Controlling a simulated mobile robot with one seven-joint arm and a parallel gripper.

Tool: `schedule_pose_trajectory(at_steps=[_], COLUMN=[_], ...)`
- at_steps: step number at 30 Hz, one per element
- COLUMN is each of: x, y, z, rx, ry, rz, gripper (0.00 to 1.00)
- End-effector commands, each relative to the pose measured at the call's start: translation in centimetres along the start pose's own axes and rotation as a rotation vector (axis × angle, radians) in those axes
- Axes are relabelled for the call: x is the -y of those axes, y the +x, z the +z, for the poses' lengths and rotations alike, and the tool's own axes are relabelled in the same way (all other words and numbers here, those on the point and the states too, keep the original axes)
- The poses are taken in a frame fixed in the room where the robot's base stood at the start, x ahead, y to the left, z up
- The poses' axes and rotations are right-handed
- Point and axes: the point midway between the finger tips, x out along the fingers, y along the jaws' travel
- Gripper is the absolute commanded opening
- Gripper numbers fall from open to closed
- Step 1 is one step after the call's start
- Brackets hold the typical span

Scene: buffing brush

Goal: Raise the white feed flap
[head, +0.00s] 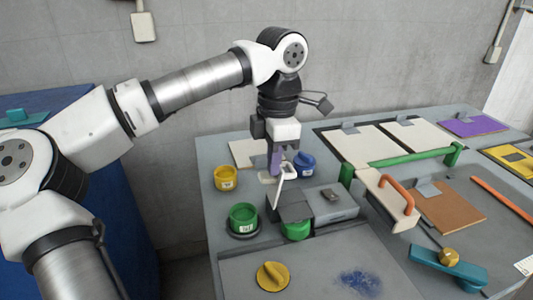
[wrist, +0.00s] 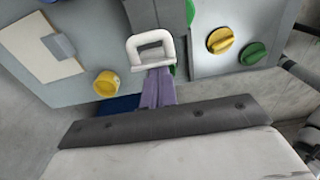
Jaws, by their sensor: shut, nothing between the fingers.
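A white loop-shaped piece (head: 284,178), the only white part at the grey box and so likely the feed flap, stands tilted up from the grey box (head: 325,203) in the head view. In the wrist view the white loop (wrist: 150,36) sits just beyond my fingertips, its near bar by them. My gripper (head: 274,172) points down beside the loop, its purple fingers (wrist: 158,75) shut and empty. I cannot tell whether the fingers touch the loop. The flap's hinge is not clear.
A yellow cup (head: 226,178), a blue knob (head: 304,163) and a green cup (head: 243,217) stand around the box. A yellow knob (head: 272,276) is in front. A green bar (head: 415,157) and an orange handle (head: 398,194) rise to the right.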

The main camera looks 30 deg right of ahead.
Motion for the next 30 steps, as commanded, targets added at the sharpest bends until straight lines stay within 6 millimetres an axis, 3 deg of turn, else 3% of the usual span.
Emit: schedule_pose_trajectory(at_steps=[1, 19, 23, 30], x=[0.1, 0.1, 0.2, 0.3], y=[0.7, 0.4, -1.3, -7.3], z=[4.3, 4.3, 3.8, 1.9], rx=[0.151, 0.139, 0.125, 0.073], ry=[0.032, 0.032, 0.029, 0.014], rz=[0.018, 0.018, 0.019, 0.02], gripper=[0.0, 0.0, 0.0, 0.0])
